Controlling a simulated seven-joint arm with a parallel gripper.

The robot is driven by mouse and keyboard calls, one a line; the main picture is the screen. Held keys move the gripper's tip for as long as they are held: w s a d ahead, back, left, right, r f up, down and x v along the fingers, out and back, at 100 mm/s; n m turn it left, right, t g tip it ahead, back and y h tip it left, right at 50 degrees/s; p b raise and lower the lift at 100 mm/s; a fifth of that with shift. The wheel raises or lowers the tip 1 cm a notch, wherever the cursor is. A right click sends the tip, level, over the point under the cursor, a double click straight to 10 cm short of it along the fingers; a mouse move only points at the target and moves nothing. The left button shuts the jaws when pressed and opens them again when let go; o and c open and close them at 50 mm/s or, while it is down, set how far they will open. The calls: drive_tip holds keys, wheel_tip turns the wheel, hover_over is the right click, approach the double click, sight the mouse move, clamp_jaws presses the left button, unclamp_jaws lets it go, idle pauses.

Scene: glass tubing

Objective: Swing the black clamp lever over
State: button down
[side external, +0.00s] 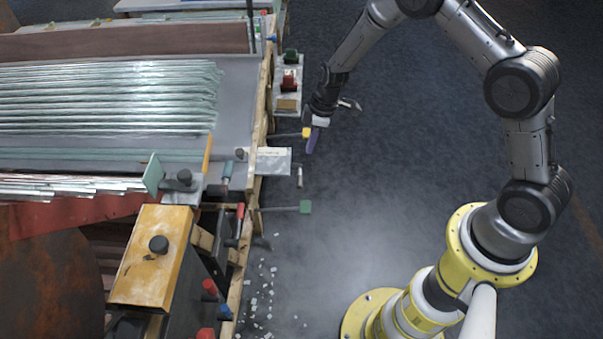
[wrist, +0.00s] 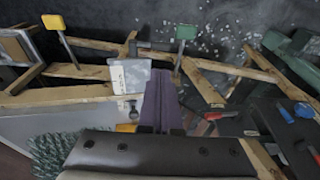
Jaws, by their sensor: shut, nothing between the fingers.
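My gripper (side external: 311,150) has purple fingers, which are together and empty. In the side view it points down beside the bench's right edge, just right of a yellow-ended lever (side external: 306,132). In the wrist view the fingers (wrist: 160,73) reach up the middle, overlapping the pale plate's right edge in the picture. A short dark lever (side external: 299,176) stands out past the bench edge below the fingertips; it also shows in the wrist view (wrist: 152,46), beyond them. It looks like the black clamp lever, but I cannot be sure. Contact with it is not visible.
A green-ended lever (side external: 305,207) sticks out nearby. A pale plate (side external: 274,160) lies on the wooden edge rail. Several glass tubes (side external: 105,95) cover the bench. Red-handled clamps and an orange block (side external: 150,270) stand lower left. The floor right of the bench is open.

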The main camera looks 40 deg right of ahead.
sight(301, 183)
drive_tip(key=f, duration=0.4)
drive_tip(key=w+a+f, duration=0.1)
drive_tip(key=f, duration=0.8)
drive_tip(key=shift+w+a, duration=0.4)
drive_tip(key=shift+s+a+f+t+h, duration=0.25)
drive_tip(key=shift+f+t+h, duration=0.15)
drive_tip(key=shift+t+h, duration=0.15)
drive_tip(key=shift+s+a+f+t+h, duration=0.1)
drive_tip(key=shift+s+f+t+h, duration=0.05)
drive_tip(key=shift+f+t+h, duration=0.3)
drive_tip(key=shift+s+a+f+t+h, duration=0.1)
drive_tip(key=shift+f+t+h, duration=0.2)
drive_tip(key=shift+f+h, duration=0.1)
wheel_tip(301, 183, down, 3)
drive_tip(key=n+t+h, duration=0.1)
drive_tip(key=t+h, duration=0.2)
drive_tip(key=shift+t, duration=0.4)
drive_tip(key=shift+w+d+f, duration=0.3)
drive_tip(key=shift+f, duration=0.35)
drive_tip(key=shift+w+d+f, duration=0.25)
drive_tip(key=shift+w+f, duration=0.05)
drive_tip(key=shift+f, duration=0.35)
drive_tip(key=shift+w+d+f, duration=0.3)
drive_tip(key=shift+f, duration=0.35)
drive_tip(key=shift+w+d, duration=0.1)
drive_tip(key=shift+d, duration=0.05)
